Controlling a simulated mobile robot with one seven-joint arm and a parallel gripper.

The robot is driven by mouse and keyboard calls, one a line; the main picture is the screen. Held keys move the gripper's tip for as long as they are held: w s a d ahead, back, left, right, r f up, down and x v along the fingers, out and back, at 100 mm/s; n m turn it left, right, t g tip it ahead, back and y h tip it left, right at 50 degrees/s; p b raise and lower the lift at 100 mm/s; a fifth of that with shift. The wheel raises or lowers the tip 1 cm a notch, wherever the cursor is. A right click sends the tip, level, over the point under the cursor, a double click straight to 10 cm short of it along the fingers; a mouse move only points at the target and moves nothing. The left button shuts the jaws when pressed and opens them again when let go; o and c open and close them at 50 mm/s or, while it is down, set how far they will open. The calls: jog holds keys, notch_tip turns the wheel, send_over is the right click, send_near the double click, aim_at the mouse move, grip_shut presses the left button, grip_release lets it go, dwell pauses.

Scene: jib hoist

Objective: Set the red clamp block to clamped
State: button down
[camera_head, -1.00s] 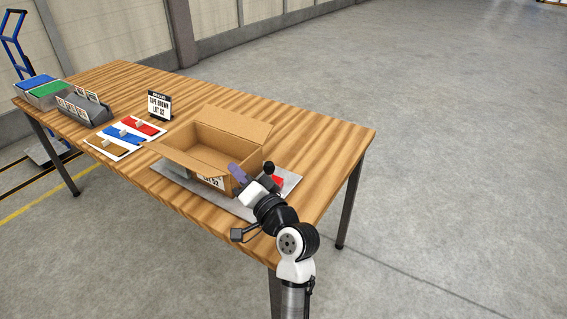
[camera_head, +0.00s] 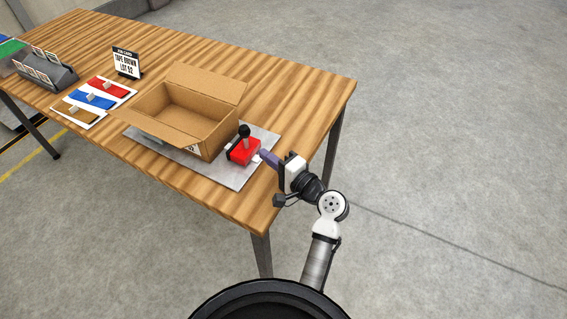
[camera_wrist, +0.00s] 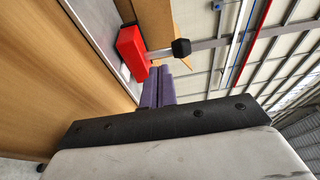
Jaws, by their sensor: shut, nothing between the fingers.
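The red clamp block (camera_head: 243,150) sits on the grey metal plate (camera_head: 232,175), by the right side of the open cardboard box (camera_head: 180,118). Its lever stands up and ends in a black knob (camera_head: 244,131). In the wrist view the red block (camera_wrist: 131,52) is ahead of the fingers, with its metal lever and black knob (camera_wrist: 181,48) reaching to the right. My gripper (camera_head: 265,156) is shut and empty, its purple fingers just right of the block. In the wrist view the fingertips (camera_wrist: 160,70) are close to the block; I cannot tell if they touch.
A white board with brown, blue and red pieces (camera_head: 94,98), a "TAPE BROWN LOT 52" sign (camera_head: 127,62) and a grey card holder (camera_head: 45,70) stand left on the wooden table (camera_head: 290,85). The floor right of the table is clear.

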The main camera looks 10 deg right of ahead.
aim_at(243, 148)
jog(key=p+x, duration=0.1)
jog(key=x, duration=0.4)
jog(key=shift+d, duration=0.1)
jog(key=w+a, duration=0.2)
jog(key=a, duration=0.1)
jog(key=shift+w+a, duration=0.3)
jog(key=shift+s, duration=0.1)
